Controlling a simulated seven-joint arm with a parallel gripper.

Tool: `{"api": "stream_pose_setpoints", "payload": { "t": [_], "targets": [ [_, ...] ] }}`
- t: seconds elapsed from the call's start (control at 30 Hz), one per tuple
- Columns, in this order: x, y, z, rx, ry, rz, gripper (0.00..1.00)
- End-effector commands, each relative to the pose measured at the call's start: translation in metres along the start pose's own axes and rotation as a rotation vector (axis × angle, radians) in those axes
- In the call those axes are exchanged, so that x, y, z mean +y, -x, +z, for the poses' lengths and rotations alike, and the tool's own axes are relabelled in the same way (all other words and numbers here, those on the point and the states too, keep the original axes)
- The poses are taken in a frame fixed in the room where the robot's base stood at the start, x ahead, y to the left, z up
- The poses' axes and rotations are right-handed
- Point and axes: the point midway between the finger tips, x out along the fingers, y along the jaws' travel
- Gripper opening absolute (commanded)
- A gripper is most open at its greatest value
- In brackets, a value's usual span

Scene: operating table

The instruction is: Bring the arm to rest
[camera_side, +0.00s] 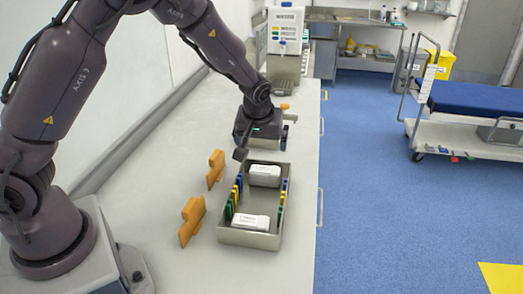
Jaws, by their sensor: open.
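My gripper (258,140) is at the end of my arm, low over the white counter, just beyond the far end of a metal tray. Its dark body hangs downward and its fingers are small and partly hidden in this view. It is open, and I see nothing held in it. Several blue, yellow and green pieces line the tray's sides.
Two orange holders (191,220) (215,168) stand left of the tray. A white dispenser unit (285,32) stands at the counter's far end. A wall runs along the left. The counter right of the tray is bare. A trolley bed (475,100) stands apart on the blue floor.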

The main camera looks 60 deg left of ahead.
Motion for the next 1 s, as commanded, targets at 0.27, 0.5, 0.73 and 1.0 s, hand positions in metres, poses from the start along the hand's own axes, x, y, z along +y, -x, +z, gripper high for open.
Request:
{"api": "stream_pose_setpoints", "payload": {
  "t": [0.27,0.5,0.73,1.0],
  "targets": [
    [-0.025,0.027,0.050,-0.188,-0.278,-0.030,1.00],
    [-0.045,0.102,0.083,-0.273,-0.468,0.098,1.00],
    [-0.077,0.179,0.114,-0.233,-0.649,0.234,1.00],
    [-0.115,0.237,0.141,-0.057,-0.741,0.309,1.00]
  ]
}}
